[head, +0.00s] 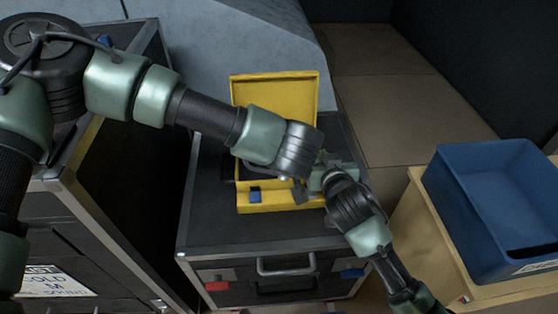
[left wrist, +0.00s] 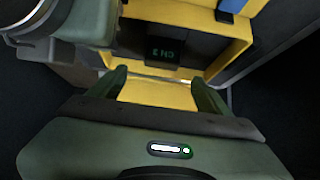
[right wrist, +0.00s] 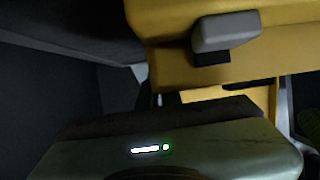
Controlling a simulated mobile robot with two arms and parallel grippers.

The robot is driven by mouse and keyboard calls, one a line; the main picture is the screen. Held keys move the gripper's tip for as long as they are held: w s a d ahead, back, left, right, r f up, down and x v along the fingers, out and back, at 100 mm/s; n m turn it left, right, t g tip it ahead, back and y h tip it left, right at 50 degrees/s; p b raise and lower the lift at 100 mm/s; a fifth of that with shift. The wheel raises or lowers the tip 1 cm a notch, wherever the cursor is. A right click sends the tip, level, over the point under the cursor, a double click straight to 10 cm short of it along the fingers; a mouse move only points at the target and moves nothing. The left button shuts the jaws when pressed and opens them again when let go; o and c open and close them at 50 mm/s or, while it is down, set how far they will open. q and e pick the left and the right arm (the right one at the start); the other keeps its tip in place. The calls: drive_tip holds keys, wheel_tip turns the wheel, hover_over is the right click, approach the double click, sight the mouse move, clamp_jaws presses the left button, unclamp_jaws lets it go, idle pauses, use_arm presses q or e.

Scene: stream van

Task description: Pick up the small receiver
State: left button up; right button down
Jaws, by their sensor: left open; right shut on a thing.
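The small receiver (left wrist: 165,50) is a dark block with green "CH 3" lettering. In the left wrist view it sits inside the open yellow case (head: 275,88). My left gripper (left wrist: 160,82) is open, its fingers apart and short of the receiver, with yellow case surface between and beyond them. In the head view the left hand hides most of the case's inside. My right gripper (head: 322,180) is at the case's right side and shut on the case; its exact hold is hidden. The right wrist view shows the yellow wall and a grey latch (right wrist: 226,32) close up.
The case stands on a black flight case (head: 215,225) with a front handle. A blue latch (head: 255,194) is on the yellow case's front. A blue bin (head: 490,200) stands on a wooden surface at right. Another flight case (head: 80,225) is at left.

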use_arm(q)
drive_tip(key=x, duration=0.7)
drive_tip(key=shift+a+f, duration=0.1)
drive_tip(key=shift+f, duration=0.2)
drive_tip(key=c, duration=1.6)
drive_tip(key=shift+o, duration=0.2)
wheel_tip(320, 180, up, 10)
drive_tip(key=shift+r, duration=0.1)
use_arm(e)
drive_tip(key=c, duration=1.5)
unclamp_jaws()
drive_tip(key=shift+c, duration=0.2)
